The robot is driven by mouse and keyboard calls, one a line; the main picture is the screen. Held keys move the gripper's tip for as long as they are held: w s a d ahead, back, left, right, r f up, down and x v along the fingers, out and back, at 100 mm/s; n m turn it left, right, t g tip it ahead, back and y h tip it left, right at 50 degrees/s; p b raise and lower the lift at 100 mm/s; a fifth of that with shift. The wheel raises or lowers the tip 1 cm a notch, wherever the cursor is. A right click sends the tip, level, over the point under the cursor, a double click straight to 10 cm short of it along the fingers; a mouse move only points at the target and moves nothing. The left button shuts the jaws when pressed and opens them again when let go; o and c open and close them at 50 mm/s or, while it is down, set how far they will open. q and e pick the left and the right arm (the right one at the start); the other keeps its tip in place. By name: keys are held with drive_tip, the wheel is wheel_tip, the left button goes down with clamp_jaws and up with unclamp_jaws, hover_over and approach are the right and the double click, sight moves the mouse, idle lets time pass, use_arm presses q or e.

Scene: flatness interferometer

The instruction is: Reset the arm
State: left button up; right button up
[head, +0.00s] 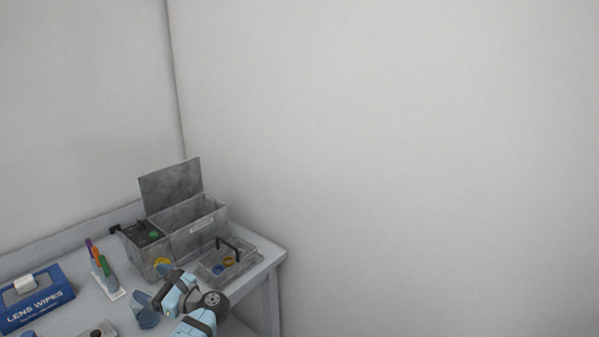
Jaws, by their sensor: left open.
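My left arm, light blue and dark grey, shows at the bottom of the head view over the table's front right part. My left gripper (151,307) is at its end, small and partly hidden by the wrist; it is open, with nothing seen between its fingers. It is in front of a grey metal instrument box (190,235) with its lid raised. My right gripper is not in view.
A clear tray (245,262) with a black handle and small rings stands at the table's (272,257) right corner. A pen holder (117,295) and a blue lens wipes box (40,308) stand left. Bare wall fills the right side.

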use_arm(q)
drive_tip(key=s+a+r+n+g+y+p, duration=0.25)
drive_tip(key=a+r+n+g, duration=0.45)
drive_tip(key=a+r, duration=1.4)
drive_tip(key=w+d+f+n+t+h, duration=0.1)
drive_tip(key=w+d+f+t+h, duration=0.1)
drive_tip(key=w+f+t+h, duration=0.85)
drive_tip(key=w+d+r+n+t+h, duration=0.3)
drive_tip(key=w+d+n+t+h, duration=0.4)
drive_tip(key=d+n+t+h, duration=0.3)
drive_tip(key=s+d+f+m+g+h, duration=0.1)
drive_tip(key=s+d+f+g, duration=0.1)
drive_tip(key=s+d+f, duration=0.75)
drive_tip(key=s+d+f+m+g+h, duration=0.1)
drive_tip(key=s+d+f+g, duration=0.3)
drive_tip(key=s+f, duration=0.9)
drive_tip(key=s+d+f, duration=0.2)
drive_tip(key=s+d, duration=0.1)
drive_tip(key=s, duration=0.6)
drive_tip(key=s+d+f+g+h, duration=0.1)
drive_tip(key=s+d+f, duration=0.2)
drive_tip(key=s, duration=0.5)
drive_tip(key=s+d+f+g+h, duration=0.1)
drive_tip(key=s+d+f, duration=0.1)
drive_tip(key=s+d, duration=0.3)
drive_tip(key=s, duration=0.4)
drive_tip(key=shift+s+d+f+n+p, duration=0.15)
drive_tip(key=shift+s+f+n+p, duration=0.15)
drive_tip(key=shift+f+n, duration=0.1)
